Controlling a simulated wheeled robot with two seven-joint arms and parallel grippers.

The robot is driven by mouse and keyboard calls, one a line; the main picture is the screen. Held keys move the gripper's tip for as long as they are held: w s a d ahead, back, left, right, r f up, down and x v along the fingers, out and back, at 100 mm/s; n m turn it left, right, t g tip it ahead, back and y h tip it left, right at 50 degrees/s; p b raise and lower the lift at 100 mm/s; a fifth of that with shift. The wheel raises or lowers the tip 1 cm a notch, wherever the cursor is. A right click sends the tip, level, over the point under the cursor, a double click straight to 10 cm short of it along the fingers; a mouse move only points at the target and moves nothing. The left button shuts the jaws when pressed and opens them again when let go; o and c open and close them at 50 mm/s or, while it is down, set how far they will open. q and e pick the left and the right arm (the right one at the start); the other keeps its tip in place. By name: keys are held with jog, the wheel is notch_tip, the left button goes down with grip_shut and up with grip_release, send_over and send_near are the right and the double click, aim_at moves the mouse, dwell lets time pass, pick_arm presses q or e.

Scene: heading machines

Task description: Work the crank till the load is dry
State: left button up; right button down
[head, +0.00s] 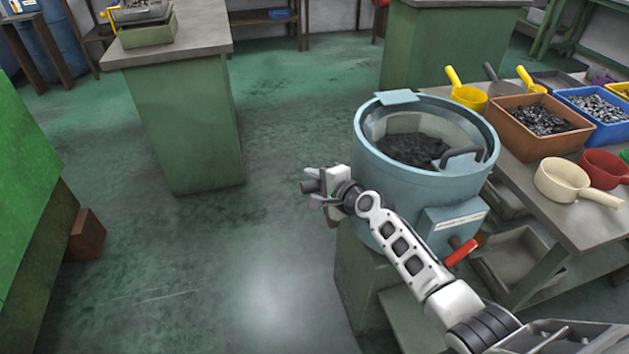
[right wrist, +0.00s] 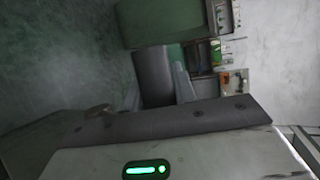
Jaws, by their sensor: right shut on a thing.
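The light blue drum dryer (head: 385,195) stands at the right of the middle in the head view, with its round top open. A dark load of small pieces (head: 415,149) lies inside; I cannot tell whether it is wet. My right gripper (head: 326,189) is beside the drum's left wall, shut on the crank handle (head: 311,186). Only the dark end of the handle shows; the rest of the crank is hidden by the gripper and arm. A dark cylinder (right wrist: 154,75) also shows in the right wrist view. My left gripper is out of view.
A red lever (head: 461,252) sticks out from the box on the drum's front. The right bench holds a brown bin (head: 525,124), a blue bin (head: 585,94) and several scoops. A green pedestal (head: 190,130) stands at the left back. The floor between is clear.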

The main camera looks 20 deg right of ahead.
jog(key=shift+s+a+f, duration=0.1)
jog(key=shift+s+f, duration=0.1)
jog(key=shift+f, duration=0.2)
jog(key=c, duration=1.1)
grip_release()
jog(key=shift+w+r, duration=0.15)
jog(key=p+v, duration=0.2)
jog(key=v, duration=1.4)
jog(key=shift+p, duration=0.35)
jog(key=shift+w, duration=0.1)
jog(key=shift+c, duration=0.4)
